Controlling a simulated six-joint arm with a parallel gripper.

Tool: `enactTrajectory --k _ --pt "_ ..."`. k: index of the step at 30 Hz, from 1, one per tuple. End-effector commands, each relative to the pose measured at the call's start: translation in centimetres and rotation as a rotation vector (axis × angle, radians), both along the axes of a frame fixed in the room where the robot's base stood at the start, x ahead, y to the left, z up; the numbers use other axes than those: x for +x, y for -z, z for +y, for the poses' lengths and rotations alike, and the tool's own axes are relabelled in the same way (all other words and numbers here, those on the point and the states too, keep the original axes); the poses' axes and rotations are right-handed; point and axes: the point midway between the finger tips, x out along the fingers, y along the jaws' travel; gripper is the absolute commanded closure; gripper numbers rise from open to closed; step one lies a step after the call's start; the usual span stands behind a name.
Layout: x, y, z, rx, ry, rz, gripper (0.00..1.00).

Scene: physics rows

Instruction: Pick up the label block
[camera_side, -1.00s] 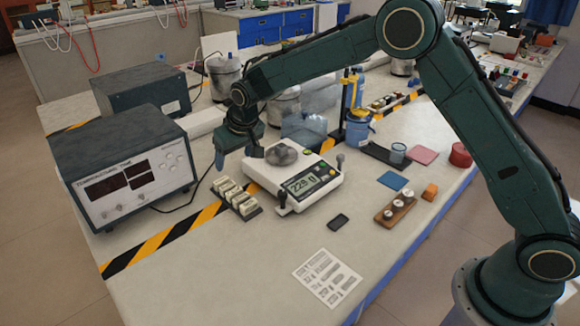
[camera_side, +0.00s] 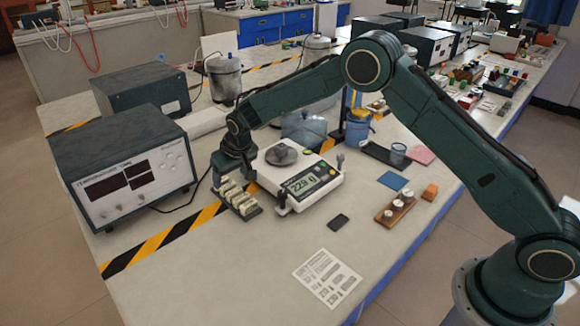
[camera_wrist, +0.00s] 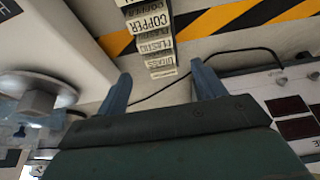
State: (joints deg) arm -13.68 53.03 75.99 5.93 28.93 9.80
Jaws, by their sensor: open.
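The label block (camera_side: 240,201) is a short row of cream label cards on a dark base, standing on the bench left of the scale. In the wrist view its labels (camera_wrist: 152,42) run up and down the picture; one reads "COPPER" and another looks like "PLASTIC". My gripper (camera_side: 232,178) is low at the far end of the row in the side view. Its fingertips are hard to see there. In the wrist view my gripper (camera_wrist: 162,82) has two blue fingers wide apart, with nothing between them. The near end of the row lies just beyond the fingertips.
The scale (camera_side: 310,184) stands close on the right of the labels. A meter box (camera_side: 125,170) stands to the left, with a black cable (camera_wrist: 215,62) on the bench. Black and yellow tape (camera_side: 165,238) runs beside the labels. The front bench is mostly clear around a printed sheet (camera_side: 327,277).

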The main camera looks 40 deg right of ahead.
Motion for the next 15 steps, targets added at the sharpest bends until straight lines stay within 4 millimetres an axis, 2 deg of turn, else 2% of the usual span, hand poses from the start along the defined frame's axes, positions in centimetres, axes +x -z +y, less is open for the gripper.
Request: enactTrajectory --k 10,15 --pt "0.2 0.5 0.0 0.0 0.0 0.0 0.31" --pt "0.7 1.5 -0.1 0.0 0.0 0.001 0.31"
